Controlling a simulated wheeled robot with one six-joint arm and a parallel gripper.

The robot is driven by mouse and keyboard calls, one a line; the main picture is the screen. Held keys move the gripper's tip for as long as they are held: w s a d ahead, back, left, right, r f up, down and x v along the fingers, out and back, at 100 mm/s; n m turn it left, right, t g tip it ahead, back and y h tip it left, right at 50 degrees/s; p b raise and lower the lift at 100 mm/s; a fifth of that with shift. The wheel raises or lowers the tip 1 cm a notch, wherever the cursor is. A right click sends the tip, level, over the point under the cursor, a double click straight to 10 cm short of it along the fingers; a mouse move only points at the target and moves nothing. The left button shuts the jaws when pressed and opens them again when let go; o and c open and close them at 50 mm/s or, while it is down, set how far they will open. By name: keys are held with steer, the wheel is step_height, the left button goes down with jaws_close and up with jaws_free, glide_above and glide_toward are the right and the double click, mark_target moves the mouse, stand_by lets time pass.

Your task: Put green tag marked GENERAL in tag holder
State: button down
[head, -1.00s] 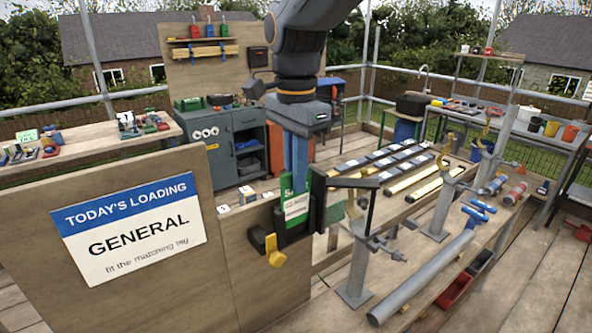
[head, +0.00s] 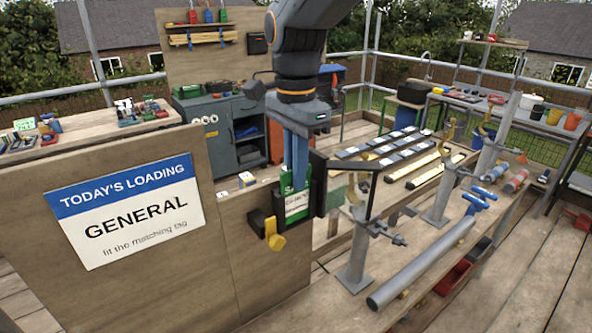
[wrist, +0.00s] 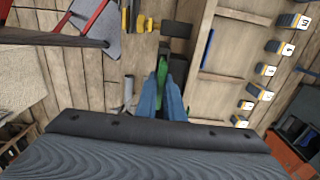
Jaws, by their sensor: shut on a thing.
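The green tag (head: 297,203) has a white label whose lettering is too small to read surely. It stands upright in the black tag holder (head: 320,190) on the end of the wooden panel, its lower part between the holder's sides. My gripper (head: 297,178) comes straight down from above, and its blue fingers are shut on the tag's top. In the wrist view the fingers (wrist: 162,92) meet on the tag's green edge (wrist: 162,68). Whether the tag rests on the holder's bottom is hidden.
A sign reading TODAY'S LOADING, GENERAL (head: 128,211) is on the wooden panel. A clamp stand (head: 355,260) and a grey pipe (head: 420,263) are close on the right. Small numbered blocks (head: 246,179) lie behind the panel.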

steer(key=c, duration=1.8)
jaws_free()
